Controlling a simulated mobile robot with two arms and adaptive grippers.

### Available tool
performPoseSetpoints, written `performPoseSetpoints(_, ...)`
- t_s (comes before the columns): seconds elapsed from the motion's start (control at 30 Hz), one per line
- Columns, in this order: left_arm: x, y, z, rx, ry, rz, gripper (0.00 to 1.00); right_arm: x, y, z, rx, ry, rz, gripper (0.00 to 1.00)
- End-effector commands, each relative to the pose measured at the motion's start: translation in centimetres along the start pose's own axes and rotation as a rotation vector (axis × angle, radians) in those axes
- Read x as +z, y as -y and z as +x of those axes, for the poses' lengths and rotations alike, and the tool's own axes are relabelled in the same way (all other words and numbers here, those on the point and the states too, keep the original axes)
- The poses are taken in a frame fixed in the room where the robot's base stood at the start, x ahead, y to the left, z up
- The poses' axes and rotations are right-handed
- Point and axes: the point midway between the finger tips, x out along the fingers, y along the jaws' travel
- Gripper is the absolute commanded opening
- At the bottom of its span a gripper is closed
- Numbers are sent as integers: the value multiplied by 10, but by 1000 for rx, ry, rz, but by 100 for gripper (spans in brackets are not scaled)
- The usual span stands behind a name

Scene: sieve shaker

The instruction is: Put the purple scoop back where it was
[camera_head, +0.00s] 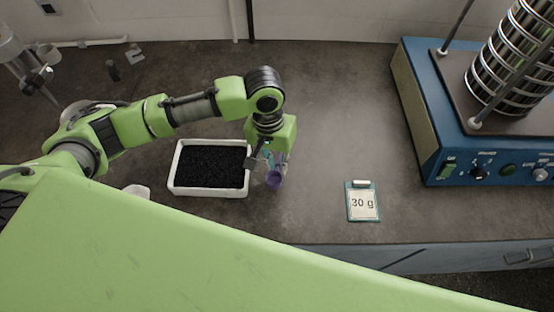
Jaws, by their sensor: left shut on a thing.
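The purple scoop (274,179) is small in the head view, just right of the white tray (207,193) of black granules. My left gripper (271,160) points down and is shut on the scoop beside the tray's right edge. The fingers and part of the scoop overlap in this view, so the exact grip is hard to make out. I cannot tell how high the scoop is over the bench. My right gripper is not in view.
A blue sieve shaker (470,150) with stacked metal sieves (510,65) stands at the right. A card reading "30 g" (362,203) lies near the bench's front edge. The bench (335,100) between the tray and the shaker is mostly clear. A small whitish object (137,191) sits left of the tray.

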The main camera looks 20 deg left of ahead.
Motion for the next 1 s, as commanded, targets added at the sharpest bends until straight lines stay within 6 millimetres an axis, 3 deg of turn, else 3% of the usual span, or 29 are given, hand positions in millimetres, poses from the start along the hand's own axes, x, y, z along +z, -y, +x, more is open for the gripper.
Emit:
performPoseSetpoints(0.2,0,1,12,1,0,1,0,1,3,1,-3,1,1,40)
performPoseSetpoints(0.47,0,1,12,1,0,1,0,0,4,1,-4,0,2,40)
performPoseSetpoints(0.5,0,1,12,1,0,1,24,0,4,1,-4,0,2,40)
performPoseSetpoints(0.53,0,1,12,1,0,1,32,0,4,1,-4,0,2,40)
performPoseSetpoints(0.87,0,1,12,1,1,1,33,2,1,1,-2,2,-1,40)
performPoseSetpoints(1.0,-1,1,3,1,0,1,33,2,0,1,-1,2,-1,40)
